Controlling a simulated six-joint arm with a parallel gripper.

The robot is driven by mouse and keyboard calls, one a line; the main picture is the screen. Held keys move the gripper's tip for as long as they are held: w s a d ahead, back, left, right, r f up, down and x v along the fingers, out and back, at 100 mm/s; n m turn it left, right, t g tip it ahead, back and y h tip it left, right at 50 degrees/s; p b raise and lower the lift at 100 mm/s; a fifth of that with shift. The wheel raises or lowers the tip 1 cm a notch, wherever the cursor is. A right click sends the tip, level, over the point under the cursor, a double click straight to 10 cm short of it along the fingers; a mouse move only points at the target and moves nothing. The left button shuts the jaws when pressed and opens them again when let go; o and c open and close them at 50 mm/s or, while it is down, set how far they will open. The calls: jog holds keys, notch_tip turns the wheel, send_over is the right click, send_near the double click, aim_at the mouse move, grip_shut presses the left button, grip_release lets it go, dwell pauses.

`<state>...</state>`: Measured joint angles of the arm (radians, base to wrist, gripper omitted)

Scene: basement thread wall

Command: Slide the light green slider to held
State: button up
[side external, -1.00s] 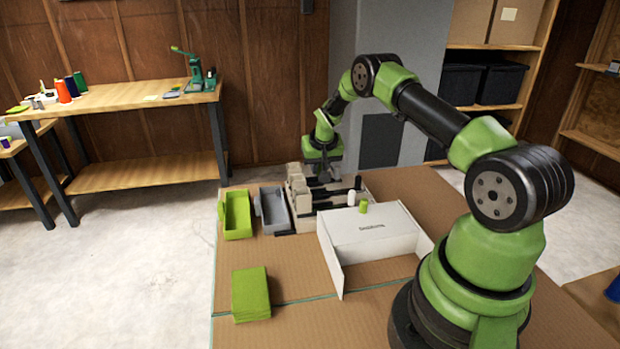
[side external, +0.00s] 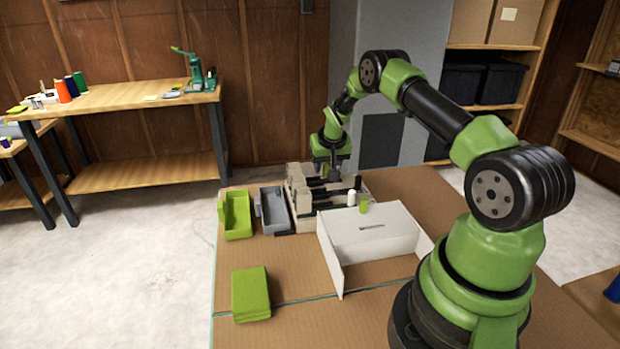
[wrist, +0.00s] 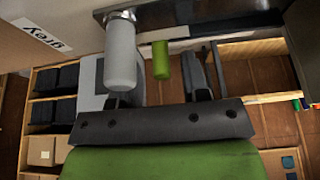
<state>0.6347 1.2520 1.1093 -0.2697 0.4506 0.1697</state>
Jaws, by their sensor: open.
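The light green slider knob (side external: 363,207) shows at the right front of the beige slotted fixture (side external: 300,222) in the side view. A white knob (side external: 350,198) stands beside it. In the wrist view the light green knob (wrist: 161,60) hangs from a metal plate (wrist: 222,14), to the right of the larger white knob (wrist: 120,58). My gripper (side external: 334,177) is above the back of the fixture. Its open fingers (wrist: 155,80) show in the wrist view; the green knob appears between them, without clear contact. The left finger is partly hidden by the white knob. The "held" position is not readable.
A white panel box (side external: 367,250) stands right in front of the fixture. A green tray (side external: 237,230) and a grey tray (side external: 274,212) are on its left. Green stacked pieces (side external: 250,292) lie at the front left. A "grey" label (wrist: 42,36) shows in the wrist view.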

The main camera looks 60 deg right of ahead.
aim_at(327, 164)
jog(key=shift+r, duration=2.9)
jog(key=shift+r, duration=2)
jog(key=s+a+r+n+t+y, duration=0.1)
jog(key=s+a+r, duration=0.2)
jog(key=a+r, duration=0.6)
jog(key=s+a+r+n+t+y, duration=0.1)
jog(key=s+a+r, duration=0.1)
jog(key=a+r, duration=0.75)
jog(key=s+a+n+t+y, duration=0.1)
jog(key=s+a, duration=0.5)
jog(key=s, duration=0.3)
jog(key=s+a+n+t+y, duration=0.1)
jog(key=s+a+n+y, duration=0.1)
jog(key=s+a, duration=0.5)
jog(key=shift+s+a, duration=0.15)
jog(key=shift+s, duration=1.1)
